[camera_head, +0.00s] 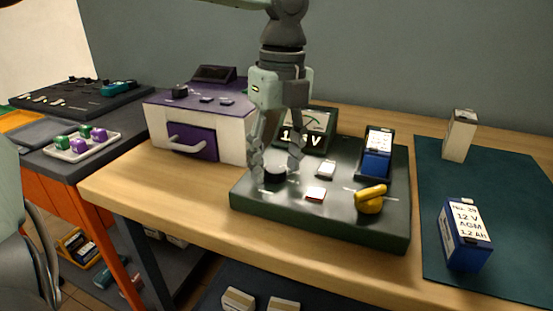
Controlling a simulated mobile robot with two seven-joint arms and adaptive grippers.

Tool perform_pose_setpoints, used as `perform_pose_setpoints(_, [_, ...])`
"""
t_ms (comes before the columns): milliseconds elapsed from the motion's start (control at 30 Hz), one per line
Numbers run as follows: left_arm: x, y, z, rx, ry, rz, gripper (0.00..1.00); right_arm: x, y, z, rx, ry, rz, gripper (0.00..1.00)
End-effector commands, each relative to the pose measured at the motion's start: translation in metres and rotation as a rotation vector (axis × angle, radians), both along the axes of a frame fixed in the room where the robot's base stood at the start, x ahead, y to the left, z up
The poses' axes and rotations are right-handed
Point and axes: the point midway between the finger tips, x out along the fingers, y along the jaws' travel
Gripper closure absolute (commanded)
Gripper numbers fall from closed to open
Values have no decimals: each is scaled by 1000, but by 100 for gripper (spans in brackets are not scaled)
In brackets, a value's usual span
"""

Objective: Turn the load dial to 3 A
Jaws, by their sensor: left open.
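The green tester board (330,218) stands on the wooden bench. A black round dial (275,174) sits on its left part. My left gripper (277,168) points straight down with its fingers open, one on each side of the dial in this view. I cannot tell whether the fingers touch it. The dial's pointer and scale marks are too small or hidden to read. My right gripper is not in view.
On the board are a yellow handle (370,199), a blue battery in a holder (377,162) and small switches. A blue battery (465,234) and a pale box (459,136) stand on the dark mat (430,185). A purple-and-white unit (200,125) stands left of the board.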

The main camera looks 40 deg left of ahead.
Motion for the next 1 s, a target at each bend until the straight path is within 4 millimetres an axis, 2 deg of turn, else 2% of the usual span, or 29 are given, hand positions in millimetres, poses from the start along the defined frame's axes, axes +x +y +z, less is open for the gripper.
perform_pose_setpoints(167, [2,0,18,1,-4,1,48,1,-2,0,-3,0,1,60])
perform_pose_setpoints(400, [5,-1,69,1,-6,1,48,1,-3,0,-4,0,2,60])
perform_pose_setpoints(600, [6,-2,104,1,-3,1,48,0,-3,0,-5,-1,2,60])
perform_pose_setpoints(800, [6,-2,119,1,-1,-1,48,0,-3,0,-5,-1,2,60])
perform_pose_setpoints(1000, [6,-2,120,1,-1,-1,48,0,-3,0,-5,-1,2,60])
